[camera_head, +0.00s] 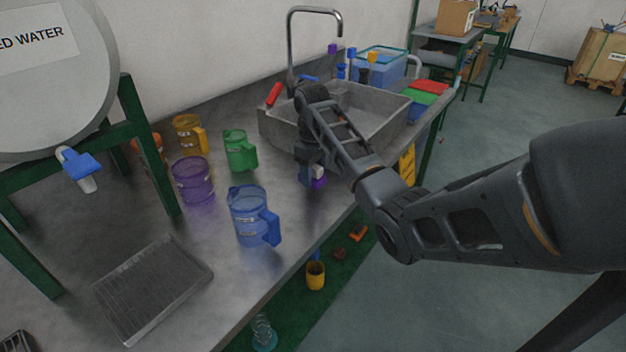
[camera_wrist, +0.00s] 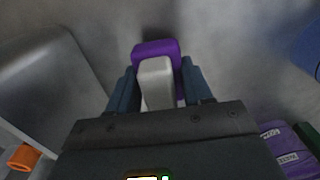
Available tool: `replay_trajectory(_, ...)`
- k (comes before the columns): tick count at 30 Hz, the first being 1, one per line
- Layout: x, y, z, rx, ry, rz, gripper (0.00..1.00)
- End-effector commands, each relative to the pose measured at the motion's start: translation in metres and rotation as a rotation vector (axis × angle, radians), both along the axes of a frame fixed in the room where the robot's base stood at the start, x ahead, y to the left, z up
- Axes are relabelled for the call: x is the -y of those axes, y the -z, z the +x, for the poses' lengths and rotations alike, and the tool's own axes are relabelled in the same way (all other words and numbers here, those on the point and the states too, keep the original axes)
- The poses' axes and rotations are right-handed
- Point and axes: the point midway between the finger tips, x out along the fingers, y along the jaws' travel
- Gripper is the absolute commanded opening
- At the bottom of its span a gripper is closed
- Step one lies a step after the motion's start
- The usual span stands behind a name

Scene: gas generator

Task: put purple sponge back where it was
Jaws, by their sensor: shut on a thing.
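The purple sponge (camera_head: 319,183) is at the counter between the sink's near corner and the blue mug. In the wrist view the sponge (camera_wrist: 156,47) has a pale grey handle (camera_wrist: 156,84) that sits between the two fingers. My gripper (camera_head: 312,174) is shut on this handle and points down; it also shows in the wrist view (camera_wrist: 160,88). The purple pad sticks out beyond the fingertips. I cannot tell whether the pad touches the counter or hangs just above it. My wrist partly hides the sponge in the head view.
The sink (camera_head: 388,122) is just behind my gripper. Blue (camera_head: 249,212), green (camera_head: 239,154), purple (camera_head: 192,182) and yellow (camera_head: 187,135) mugs stand to the left. A blue bin (camera_head: 378,68) and coloured cloths (camera_head: 428,92) are beyond the sink. The counter's front edge is close.

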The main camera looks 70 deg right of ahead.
Motion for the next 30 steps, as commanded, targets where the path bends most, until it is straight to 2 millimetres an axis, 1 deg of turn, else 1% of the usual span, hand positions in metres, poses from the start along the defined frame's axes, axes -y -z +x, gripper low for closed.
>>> replay_trajectory(1, -0.001, 0.008, -0.001, -0.003, 0.001, 0.003, 0.21)
replay_trajectory(3, 0.000, 0.016, -0.001, -0.003, 0.000, 0.002, 0.21)
replay_trajectory(5, 0.000, 0.020, -0.001, -0.002, 0.000, 0.000, 0.21)
replay_trajectory(17, 0.000, 0.026, -0.001, -0.001, -0.001, 0.000, 0.21)
replay_trajectory(18, 0.000, 0.025, -0.001, -0.001, -0.001, 0.000, 0.53)
replay_trajectory(25, 0.000, 0.025, -0.001, -0.001, -0.001, 0.000, 0.75)
replay_trajectory(30, 0.000, 0.025, -0.001, -0.001, -0.001, 0.000, 0.76)
